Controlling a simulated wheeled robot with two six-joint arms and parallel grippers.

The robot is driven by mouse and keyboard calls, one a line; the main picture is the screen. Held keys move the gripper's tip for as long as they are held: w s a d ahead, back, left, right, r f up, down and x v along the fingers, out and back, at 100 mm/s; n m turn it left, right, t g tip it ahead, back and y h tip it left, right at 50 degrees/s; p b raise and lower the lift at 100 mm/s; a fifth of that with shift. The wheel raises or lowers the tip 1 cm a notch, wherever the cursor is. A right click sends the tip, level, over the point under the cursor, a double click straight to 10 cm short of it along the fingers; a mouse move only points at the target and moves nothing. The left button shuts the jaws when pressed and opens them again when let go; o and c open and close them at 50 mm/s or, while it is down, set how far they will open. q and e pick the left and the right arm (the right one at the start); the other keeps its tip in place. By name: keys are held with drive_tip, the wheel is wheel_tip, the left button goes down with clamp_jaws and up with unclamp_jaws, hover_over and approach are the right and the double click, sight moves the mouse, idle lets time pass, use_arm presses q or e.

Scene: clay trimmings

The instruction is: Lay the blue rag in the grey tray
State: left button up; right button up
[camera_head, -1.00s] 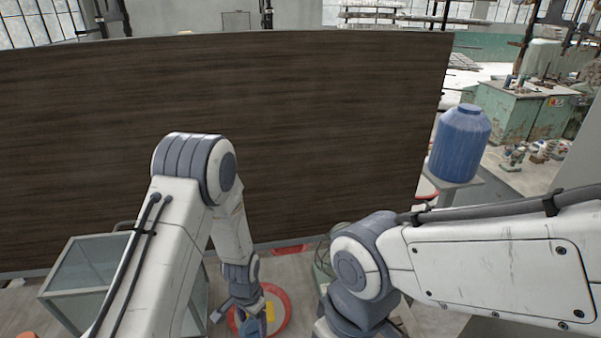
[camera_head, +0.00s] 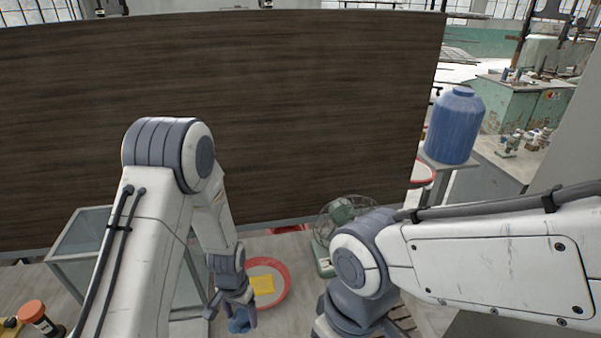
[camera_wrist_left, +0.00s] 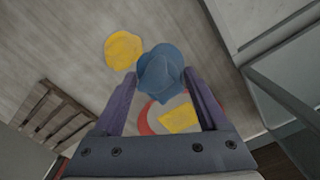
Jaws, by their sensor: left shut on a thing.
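The blue rag (camera_head: 241,321) hangs bunched in my left gripper (camera_head: 238,302), near the bottom of the head view. In the left wrist view the rag (camera_wrist_left: 160,72) sits between the two fingertips of the left gripper (camera_wrist_left: 160,80), which is shut on it. The floor shows beyond the rag, and it appears held above it. I cannot make out a grey tray in either view. My right arm crosses the right side of the head view, but its gripper is not in view.
A red-rimmed round item (camera_head: 283,299) with a yellow cloth (camera_head: 262,284) on it lies beyond the left gripper. Another yellow piece (camera_wrist_left: 123,50) lies on the floor. A glass-sided frame (camera_head: 85,240) stands left, a fan (camera_head: 342,213) right, a dark panel (camera_head: 220,120) behind.

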sight(228, 326)
use_arm(q)
drive_tip(key=a+f+n+b, duration=0.1)
drive_tip(key=b, duration=0.1)
drive_tip(key=s+a+f+n+b, duration=0.1)
drive_tip(key=n+b, duration=0.1)
drive_tip(key=b, duration=0.1)
drive_tip(key=shift+a+f, duration=0.35)
drive_tip(key=shift+f, duration=0.05)
drive_tip(key=shift+s+a+n+b, duration=0.15)
drive_tip(key=shift+a+n+b, duration=0.2)
drive_tip(key=shift+n+b, duration=0.2)
